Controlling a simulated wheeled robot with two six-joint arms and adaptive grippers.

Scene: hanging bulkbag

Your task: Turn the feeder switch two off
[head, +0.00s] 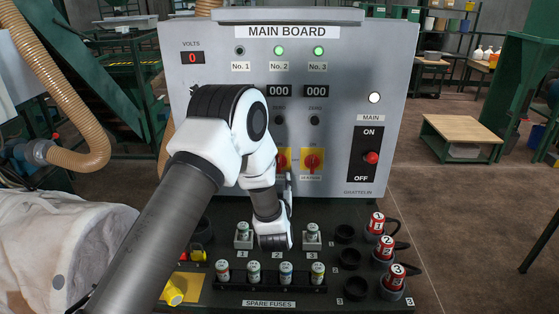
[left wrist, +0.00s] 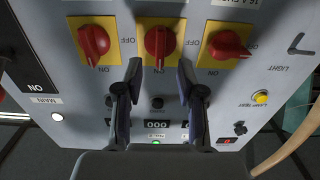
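The grey main board (head: 345,95) stands ahead. Switch two is the middle red knob (left wrist: 158,42) on a yellow plate in the left wrist view, which is upside down. Its handle stands vertical, toward ON. In the head view switch two (head: 282,160) is partly covered by my left arm. My left gripper (left wrist: 160,72) is open and empty, its fingertips spread either side of the knob's lower end; contact cannot be told. In the head view the left gripper (head: 287,184) is mostly hidden behind my wrist. Lamps No. 2 (head: 279,51) and No. 3 (head: 319,51) glow green. My right gripper is not in view.
Switch three (left wrist: 94,40) and switch one (left wrist: 225,45), turned sideways toward OFF, flank the middle knob. The red main lever (head: 371,157) is at the board's right. Spare fuses (head: 286,272) and red numbered plugs (head: 386,246) stand on the dark desk below.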

